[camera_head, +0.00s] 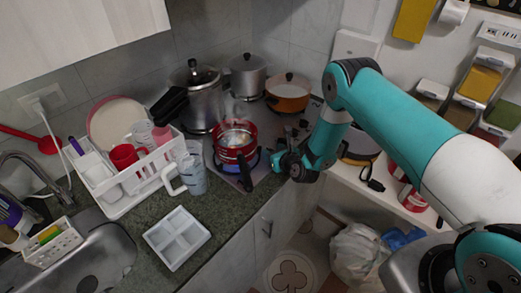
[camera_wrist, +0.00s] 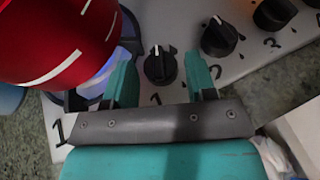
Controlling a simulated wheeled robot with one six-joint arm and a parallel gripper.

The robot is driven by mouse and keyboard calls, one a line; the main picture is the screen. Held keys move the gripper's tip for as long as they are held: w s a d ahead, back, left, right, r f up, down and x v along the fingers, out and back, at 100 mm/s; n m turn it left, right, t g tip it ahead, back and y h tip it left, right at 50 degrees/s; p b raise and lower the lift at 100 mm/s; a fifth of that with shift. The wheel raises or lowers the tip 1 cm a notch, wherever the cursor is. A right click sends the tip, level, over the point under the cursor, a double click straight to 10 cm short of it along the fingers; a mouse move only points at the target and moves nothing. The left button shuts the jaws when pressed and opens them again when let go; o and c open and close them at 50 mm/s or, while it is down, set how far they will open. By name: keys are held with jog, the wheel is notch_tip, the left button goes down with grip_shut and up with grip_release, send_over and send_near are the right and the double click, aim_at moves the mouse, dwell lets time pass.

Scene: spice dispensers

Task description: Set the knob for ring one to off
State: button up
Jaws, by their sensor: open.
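The stove knobs show as a row of dark knobs in the wrist view. The nearest knob (camera_wrist: 160,65) has a white pointer line toward the top of the picture, and a mark like a 1 is printed below it. My gripper (camera_wrist: 163,80) is open, with one teal finger on each side of this knob. I cannot tell whether the fingers touch it. A red pot (camera_wrist: 65,38) with white stripes is at upper left, with blue flame under its edge. In the head view the red pot (camera_head: 235,140) steams on the front ring, and my gripper (camera_head: 283,163) is at its right.
A pressure cooker (camera_head: 198,95), a grey pot (camera_head: 247,75) and an orange pan (camera_head: 288,92) stand behind. A clear jug (camera_head: 190,173) and dish rack (camera_head: 125,185) are left.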

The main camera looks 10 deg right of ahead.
jog(key=shift+x, duration=0.9)
jog(key=shift+a, duration=0.15)
jog(key=c, duration=0.6)
jog(key=shift+f+y+b, duration=0.3)
jog(key=shift+f+b, duration=0.05)
jog(key=shift+b, duration=0.7)
jog(key=n+b, duration=0.1)
jog(key=y+b, duration=0.1)
jog(key=b, duration=0.1)
jog(key=shift+d+f+n+g, duration=0.2)
jog(key=shift+d+n+g, duration=0.05)
jog(key=shift+n+g, duration=0.15)
jog(key=shift+r+n+g+y+b, duration=0.2)
jog(key=shift+n+g+y+b, duration=0.3)
jog(key=shift+n+y+b, duration=0.55)
jog(key=shift+r+y+b, duration=0.25)
jog(key=shift+r+b, duration=0.05)
jog(key=shift+b, duration=0.1)
jog(key=o, duration=0.6)
